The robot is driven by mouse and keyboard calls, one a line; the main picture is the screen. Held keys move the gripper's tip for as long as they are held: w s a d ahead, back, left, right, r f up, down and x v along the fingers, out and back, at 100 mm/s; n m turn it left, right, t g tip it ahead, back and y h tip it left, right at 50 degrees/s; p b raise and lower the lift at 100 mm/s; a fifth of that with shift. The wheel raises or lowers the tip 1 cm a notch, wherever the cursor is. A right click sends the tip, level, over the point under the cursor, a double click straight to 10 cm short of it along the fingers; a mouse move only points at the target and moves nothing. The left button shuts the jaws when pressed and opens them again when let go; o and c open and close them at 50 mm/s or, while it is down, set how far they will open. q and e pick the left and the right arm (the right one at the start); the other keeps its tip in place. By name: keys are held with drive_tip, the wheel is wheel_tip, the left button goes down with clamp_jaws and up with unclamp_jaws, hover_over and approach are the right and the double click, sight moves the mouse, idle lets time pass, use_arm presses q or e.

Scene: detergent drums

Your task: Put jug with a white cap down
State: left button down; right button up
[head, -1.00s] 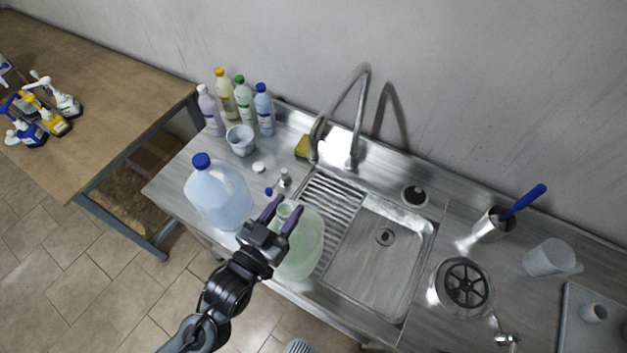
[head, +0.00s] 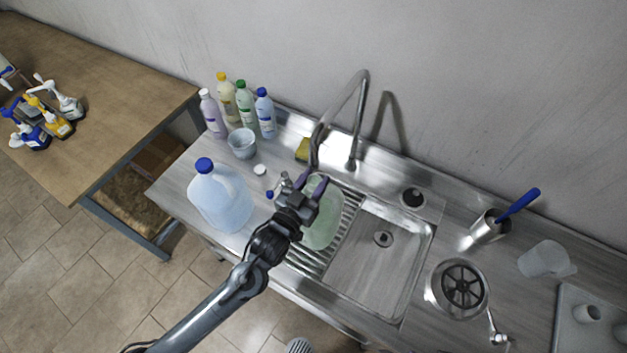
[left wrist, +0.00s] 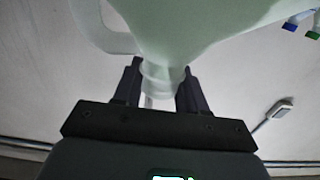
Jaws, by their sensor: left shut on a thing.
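A pale green translucent jug (head: 325,228) is in my left gripper (head: 315,185), over the ribbed drainboard (head: 351,212) left of the sink basin. The left wrist view shows the fingers (left wrist: 158,78) on both sides of the jug's neck (left wrist: 160,88), with its body (left wrist: 200,22) beyond them. I see no white cap on this jug; the gripper hides part of its top. I cannot tell whether its base touches the drainboard. A loose white cap (head: 260,170) lies on the counter. My right gripper is not in view.
A large clear jug with a blue cap (head: 222,200) stands on the counter at left. Behind it are a cup (head: 242,142) and several bottles (head: 240,105). The faucet (head: 350,115) arches behind the drainboard. The sink basin (head: 375,270) is empty.

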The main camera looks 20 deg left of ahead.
use_arm(q)
drive_tip(key=shift+f, duration=0.3)
drive_tip(key=shift+f, duration=0.5)
drive_tip(key=c, duration=0.6)
unclamp_jaws()
